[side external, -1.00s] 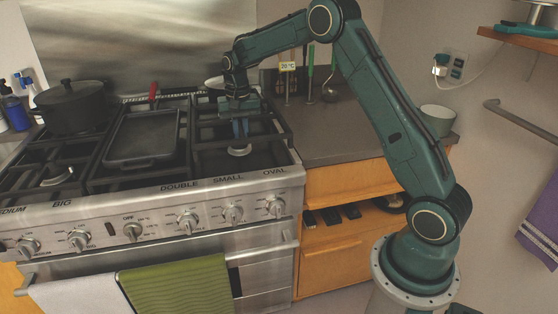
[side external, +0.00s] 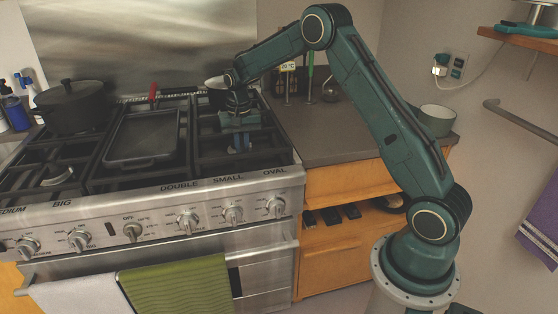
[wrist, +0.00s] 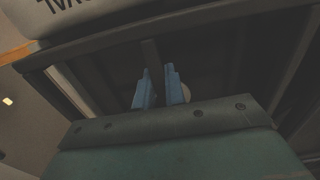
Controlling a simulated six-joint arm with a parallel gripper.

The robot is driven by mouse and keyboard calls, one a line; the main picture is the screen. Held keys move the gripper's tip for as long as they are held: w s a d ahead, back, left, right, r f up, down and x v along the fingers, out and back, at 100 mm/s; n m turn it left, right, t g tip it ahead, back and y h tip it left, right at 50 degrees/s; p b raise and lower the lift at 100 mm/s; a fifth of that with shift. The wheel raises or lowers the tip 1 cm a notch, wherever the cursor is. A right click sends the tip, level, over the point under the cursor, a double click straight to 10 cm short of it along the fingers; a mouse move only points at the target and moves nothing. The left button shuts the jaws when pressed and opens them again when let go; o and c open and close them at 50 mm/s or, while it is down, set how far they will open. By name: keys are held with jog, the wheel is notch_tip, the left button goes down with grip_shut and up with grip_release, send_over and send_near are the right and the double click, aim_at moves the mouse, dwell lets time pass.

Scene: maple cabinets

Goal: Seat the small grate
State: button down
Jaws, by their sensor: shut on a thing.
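The small grate (side external: 274,124) is a dark frame with bars at the right end of the stove top, above the knob label SMALL. In the wrist view its bars (wrist: 150,50) run toward my fingers. My gripper (side external: 239,147) points down over the middle of this section. Its two blue fingers (wrist: 160,90) are shut on a bar of the grate. A pale round burner part (wrist: 186,91) shows partly behind the right finger. The grip point is mostly hidden in the side view, and I cannot tell whether the grate rests flat.
A flat griddle pan (side external: 142,138) lies to the left on the middle section. A dark lidded pot (side external: 74,106) stands at the back left.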

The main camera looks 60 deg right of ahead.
jog(key=shift+f, duration=0.6)
jog(key=c, duration=1.4)
grip_release()
jog(key=shift+f, duration=0.1)
jog(key=shift+f, duration=0.1)
notch_tip(320, 180, up, 14)
jog(key=shift+r, duration=0.1)
